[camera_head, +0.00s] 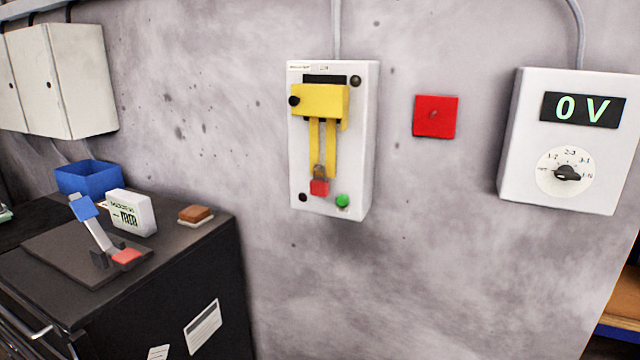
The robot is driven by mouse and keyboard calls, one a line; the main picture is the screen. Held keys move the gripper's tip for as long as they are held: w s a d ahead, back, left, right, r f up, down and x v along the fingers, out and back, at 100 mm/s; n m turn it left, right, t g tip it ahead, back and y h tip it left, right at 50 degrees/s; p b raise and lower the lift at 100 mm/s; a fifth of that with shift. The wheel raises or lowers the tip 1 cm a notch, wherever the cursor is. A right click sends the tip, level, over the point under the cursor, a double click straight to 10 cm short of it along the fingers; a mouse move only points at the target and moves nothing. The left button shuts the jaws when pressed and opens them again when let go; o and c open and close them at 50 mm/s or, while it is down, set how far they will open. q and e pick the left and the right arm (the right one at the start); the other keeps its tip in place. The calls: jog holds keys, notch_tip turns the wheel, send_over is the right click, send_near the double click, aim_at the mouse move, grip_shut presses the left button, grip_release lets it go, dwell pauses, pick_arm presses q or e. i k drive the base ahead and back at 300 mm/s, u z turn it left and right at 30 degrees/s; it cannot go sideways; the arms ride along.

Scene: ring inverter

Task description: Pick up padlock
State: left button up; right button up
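A small red padlock (319,187) with a dark shackle hangs at the lower end of the yellow bars (331,150) on a white switch box (358,130) on the wall. The shackle appears to pass through the bars, but it is too small to be sure. Neither of my grippers shows in the head view.
A dark cabinet (215,270) at the left carries a blue bin (88,178), a white device (131,212), a brown-topped block (195,213) and a blue-handled lever (95,225). A red plate (435,117) and a "0 V" meter box (520,140) are on the wall. The wall below the switch box is clear.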

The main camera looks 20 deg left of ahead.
aim_at(318, 187)
jog(key=z, duration=0.75)
jog(key=i, duration=0.65)
jog(key=u, duration=0.05)
